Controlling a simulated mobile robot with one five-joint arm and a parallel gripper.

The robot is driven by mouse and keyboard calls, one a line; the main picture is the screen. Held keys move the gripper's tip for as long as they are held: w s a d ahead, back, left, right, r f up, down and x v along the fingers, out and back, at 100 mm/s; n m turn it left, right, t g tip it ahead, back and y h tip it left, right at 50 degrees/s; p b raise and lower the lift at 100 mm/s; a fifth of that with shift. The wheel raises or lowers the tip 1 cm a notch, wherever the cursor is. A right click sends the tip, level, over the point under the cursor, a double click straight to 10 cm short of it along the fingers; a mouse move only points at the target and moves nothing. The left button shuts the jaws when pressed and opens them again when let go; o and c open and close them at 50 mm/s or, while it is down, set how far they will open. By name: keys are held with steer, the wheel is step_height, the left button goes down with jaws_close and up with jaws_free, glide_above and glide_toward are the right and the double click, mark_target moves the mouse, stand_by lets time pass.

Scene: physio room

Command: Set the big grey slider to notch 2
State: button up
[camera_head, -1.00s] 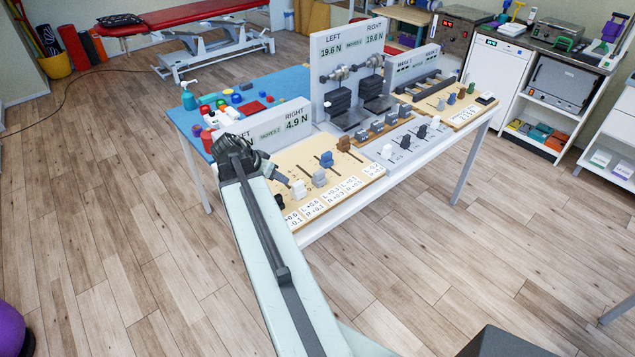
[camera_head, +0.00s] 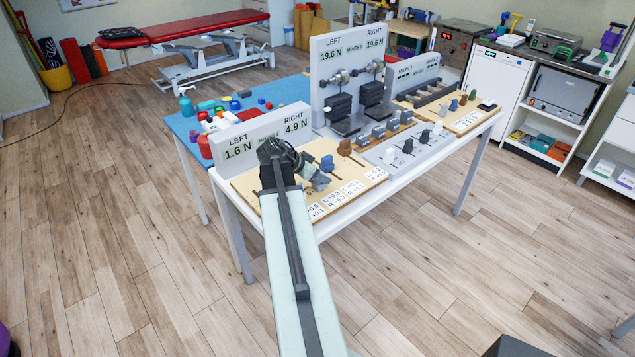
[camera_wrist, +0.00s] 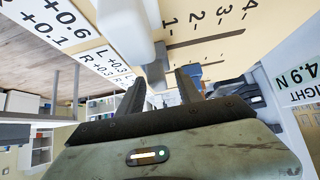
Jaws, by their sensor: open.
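The near tan slider board (camera_head: 240,184) carries several slider knobs and printed labels. My gripper (camera_head: 318,180) is over this board in the head view and hides part of its knobs. In the wrist view my gripper (camera_wrist: 160,78) is open. Marks 1 to 4 (camera_wrist: 210,20) and dark slots show on the board. A blue knob (camera_head: 327,163) and a brown knob (camera_head: 344,147) stand farther back.
The near display panel (camera_head: 262,130) reads 1.6 N left and 4.9 N right. A grey slider panel (camera_head: 384,158) adjoins the board at right. A tall display with weights (camera_head: 347,62) stands behind. Bottles and small blocks lie on the blue mat (camera_head: 184,122). The floor around is clear.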

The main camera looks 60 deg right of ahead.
jaws_close()
stand_by(1.4)
